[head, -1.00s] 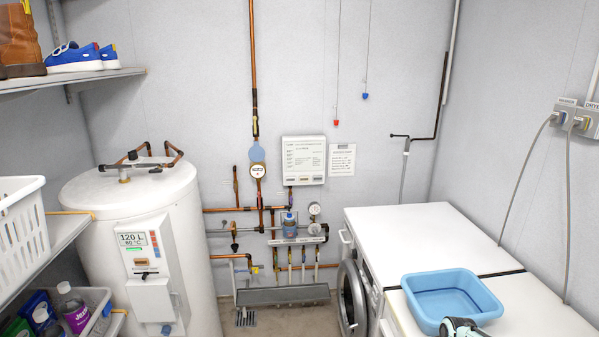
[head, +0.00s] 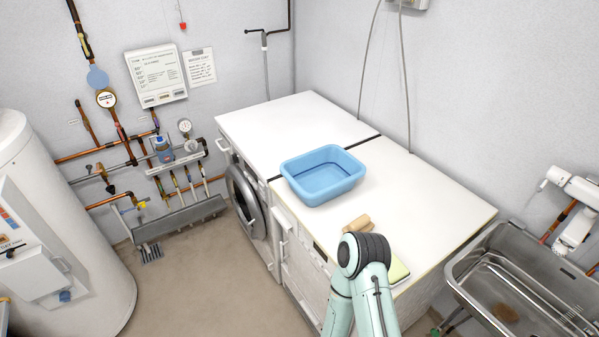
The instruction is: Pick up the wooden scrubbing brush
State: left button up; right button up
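A small tan wooden piece (head: 357,224), which looks like the scrubbing brush, lies on the white machine top near its front edge. The upper joint of one of my arms stands just in front of it and may hide part of it. That arm comes in from the bottom, and I cannot tell from its shape which arm it is. No gripper fingers show in the head view.
A blue basin (head: 323,198) sits on the white top behind the brush. A pale green-yellow block (head: 398,271) lies right of my arm. A metal sink (head: 508,287) is at the right. A white water tank (head: 62,230) stands at the left. The far white top is clear.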

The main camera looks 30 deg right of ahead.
aim_at(363, 223)
jog(key=z, duration=1.55)
